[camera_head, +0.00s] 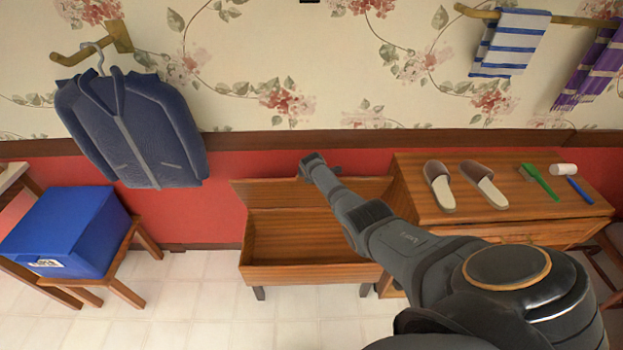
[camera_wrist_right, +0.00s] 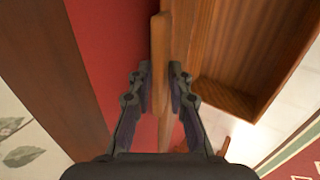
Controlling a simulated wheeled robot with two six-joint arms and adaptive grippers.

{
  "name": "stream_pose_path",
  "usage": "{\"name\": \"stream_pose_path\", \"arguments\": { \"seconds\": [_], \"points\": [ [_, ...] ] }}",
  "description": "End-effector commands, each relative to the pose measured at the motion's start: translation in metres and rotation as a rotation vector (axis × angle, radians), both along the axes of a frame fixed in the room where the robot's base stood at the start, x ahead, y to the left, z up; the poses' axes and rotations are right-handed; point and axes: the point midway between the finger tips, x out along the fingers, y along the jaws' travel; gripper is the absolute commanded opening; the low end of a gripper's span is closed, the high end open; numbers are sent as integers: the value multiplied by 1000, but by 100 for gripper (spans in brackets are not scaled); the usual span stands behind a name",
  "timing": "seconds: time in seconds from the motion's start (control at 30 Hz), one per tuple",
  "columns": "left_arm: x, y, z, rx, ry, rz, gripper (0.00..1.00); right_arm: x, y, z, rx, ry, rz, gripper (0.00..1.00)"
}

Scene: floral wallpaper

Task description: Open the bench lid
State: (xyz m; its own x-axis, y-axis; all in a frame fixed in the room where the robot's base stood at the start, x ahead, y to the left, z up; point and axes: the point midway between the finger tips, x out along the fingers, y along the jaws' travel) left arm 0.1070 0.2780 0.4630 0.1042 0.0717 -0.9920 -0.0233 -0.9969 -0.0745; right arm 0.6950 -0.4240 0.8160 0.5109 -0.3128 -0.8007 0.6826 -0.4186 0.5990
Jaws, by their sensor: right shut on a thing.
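The wooden bench (camera_head: 310,273) stands against the red lower wall. Its lid (camera_head: 262,194) is raised and upright at the back, and the empty inside of the box shows. My right arm reaches across from the right, and my right gripper (camera_head: 312,162) is at the top edge of the lid. In the right wrist view, the fingers of the right gripper (camera_wrist_right: 160,75) are on both sides of the lid's edge (camera_wrist_right: 160,45), shut on it. My arm hides part of the lid and the box. My left gripper is not in view.
A wooden cabinet (camera_head: 420,221) with slippers (camera_head: 485,186) and brushes (camera_head: 540,181) stands right of the bench. A blue box (camera_head: 65,228) sits on a stool at left. A jacket (camera_head: 135,130) hangs above. The floor between stool and bench is clear.

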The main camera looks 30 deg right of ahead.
Motion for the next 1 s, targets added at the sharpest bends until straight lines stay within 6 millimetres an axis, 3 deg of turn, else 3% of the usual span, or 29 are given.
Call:
{"name": "stream_pose_path", "arguments": {
  "seconds": [0.23, 0.27, 0.37, 0.77, 1.0],
  "points": [
    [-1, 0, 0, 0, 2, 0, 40, 2, -1, 2, -3, -6, 1, 0],
    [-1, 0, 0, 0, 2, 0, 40, 2, -1, 2, -3, -6, 1, 22],
    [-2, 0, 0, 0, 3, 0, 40, 1, -1, 2, -3, -5, 0, 36],
    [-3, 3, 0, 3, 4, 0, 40, -1, 0, 3, -2, -1, -1, 36],
    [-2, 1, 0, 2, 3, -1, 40, -14, 8, 22, -3, -3, 1, 36]
  ]
}}
